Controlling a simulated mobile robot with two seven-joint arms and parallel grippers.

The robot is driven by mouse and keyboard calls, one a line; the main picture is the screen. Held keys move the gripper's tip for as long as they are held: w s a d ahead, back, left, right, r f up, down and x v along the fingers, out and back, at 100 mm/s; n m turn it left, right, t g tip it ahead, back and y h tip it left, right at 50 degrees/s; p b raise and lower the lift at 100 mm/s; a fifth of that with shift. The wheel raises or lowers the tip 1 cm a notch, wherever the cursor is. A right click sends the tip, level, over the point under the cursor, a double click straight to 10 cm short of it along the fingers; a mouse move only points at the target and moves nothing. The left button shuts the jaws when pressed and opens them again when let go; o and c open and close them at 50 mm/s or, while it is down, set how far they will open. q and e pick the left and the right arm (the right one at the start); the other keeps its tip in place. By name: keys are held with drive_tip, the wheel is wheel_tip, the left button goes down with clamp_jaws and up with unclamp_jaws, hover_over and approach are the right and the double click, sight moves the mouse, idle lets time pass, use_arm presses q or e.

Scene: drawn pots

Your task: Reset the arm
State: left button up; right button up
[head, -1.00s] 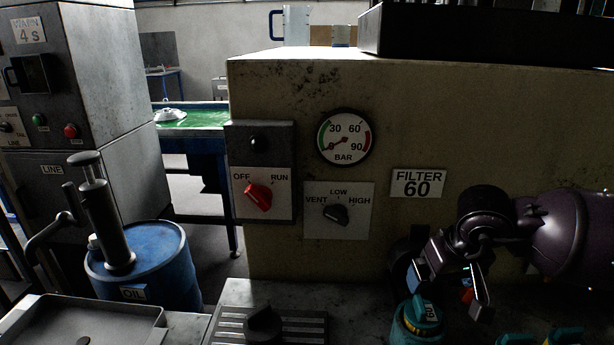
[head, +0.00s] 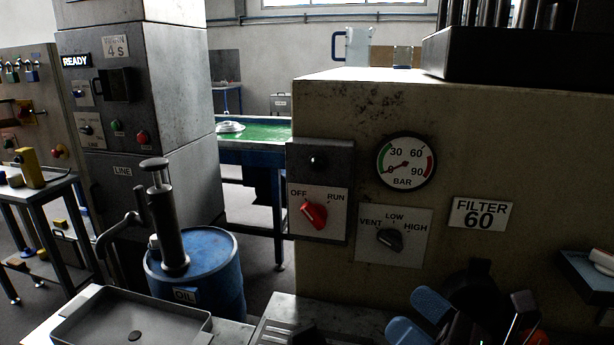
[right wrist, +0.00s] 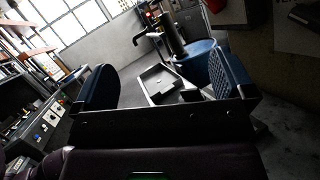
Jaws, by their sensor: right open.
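My right gripper (head: 420,318) is low in the head view, right of centre, in front of the beige machine (head: 330,95). Its two blue finger pads are apart with nothing between them. In the right wrist view the open gripper (right wrist: 165,80) has its pads far apart, with a grey tray (right wrist: 156,82) and the blue oil drum (right wrist: 197,60) beyond them. The right arm behind the gripper is dark and partly cut off by the frame's lower edge. My left gripper is in neither view.
The machine carries a red OFF/RUN knob (head: 314,214), a black VENT/LOW/HIGH knob (head: 389,239) and a pressure gauge (head: 406,162). The oil drum (head: 203,272) and tray (head: 133,320) stand left. A grey cabinet (head: 140,90) reads READY. A shelf (head: 590,280) juts in at right.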

drive_tip(key=s+d+f+m+h, duration=0.1)
drive_tip(key=d+f+m+h, duration=0.7)
drive_tip(key=m, duration=0.6)
drive_tip(key=s+d+f+m+h, duration=0.1)
drive_tip(key=d+f+m+h, duration=0.4)
drive_tip(key=m+h, duration=0.75)
drive_tip(key=s+f+m+g+y, duration=0.2)
drive_tip(key=s+f+m+g, duration=0.5)
drive_tip(key=s, duration=0.3)
drive_tip(key=s+f+m+g+y, duration=0.2)
drive_tip(key=s+f+m+g, duration=0.3)
drive_tip(key=s+f+m, duration=0.4)
drive_tip(key=w+f+n+t, duration=0.1)
drive_tip(key=w+f+t, duration=0.5)
drive_tip(key=w+t, duration=0.1)
drive_tip(key=shift+w+f+t, duration=0.3)
drive_tip(key=shift+t, duration=0.3)
drive_tip(key=shift+a+n+y, duration=0.1)
drive_tip(key=shift+n+y, duration=0.15)
drive_tip(key=shift+y, duration=0.1)
